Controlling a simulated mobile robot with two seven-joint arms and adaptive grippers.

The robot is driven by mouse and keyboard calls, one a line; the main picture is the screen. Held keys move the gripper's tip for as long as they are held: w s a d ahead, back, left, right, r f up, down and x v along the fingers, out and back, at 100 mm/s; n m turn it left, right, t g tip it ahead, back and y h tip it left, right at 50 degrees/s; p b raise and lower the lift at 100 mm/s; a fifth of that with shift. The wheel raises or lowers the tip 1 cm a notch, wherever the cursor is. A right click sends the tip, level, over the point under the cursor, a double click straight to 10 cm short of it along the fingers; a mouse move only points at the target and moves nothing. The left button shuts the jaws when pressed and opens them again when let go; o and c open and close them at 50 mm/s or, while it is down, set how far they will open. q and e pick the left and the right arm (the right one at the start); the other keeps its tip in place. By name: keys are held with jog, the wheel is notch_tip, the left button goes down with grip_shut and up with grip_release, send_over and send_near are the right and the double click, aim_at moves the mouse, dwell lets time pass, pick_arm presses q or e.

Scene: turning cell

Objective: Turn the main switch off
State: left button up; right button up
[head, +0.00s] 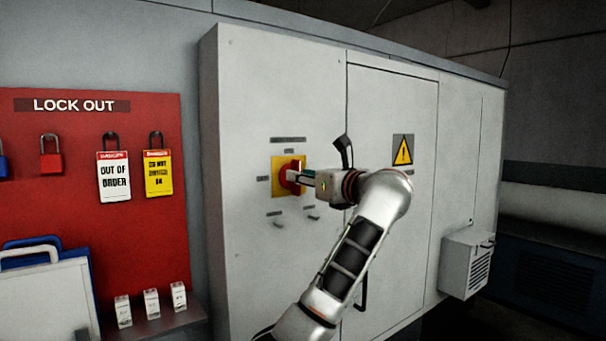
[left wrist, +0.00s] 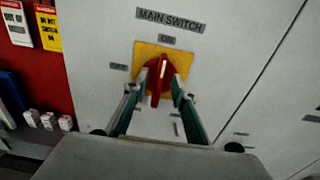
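The main switch is a red rotary knob on a yellow plate (head: 279,163), mounted on the grey cabinet. In the left wrist view the red knob (left wrist: 156,86) stands near upright, its white mark toward the "ON" label (left wrist: 167,39). An "OFF" label (left wrist: 118,67) lies to the left of the plate. My left gripper (left wrist: 156,92) is in front of the knob, its two fingers apart, one on each side of the handle with gaps visible. In the head view the left gripper (head: 301,177) reaches the knob from the right and partly hides it. My right gripper is not in view.
A red lock-out board (head: 75,110) with padlocks and tags hangs at the left. A shelf (head: 168,321) with small white boxes is below it. The cabinet door (head: 392,110) bears a warning sign. Small levers (head: 279,224) sit below the switch.

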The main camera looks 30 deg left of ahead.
pick_arm(q)
jog(key=shift+a, duration=0.1)
grip_shut()
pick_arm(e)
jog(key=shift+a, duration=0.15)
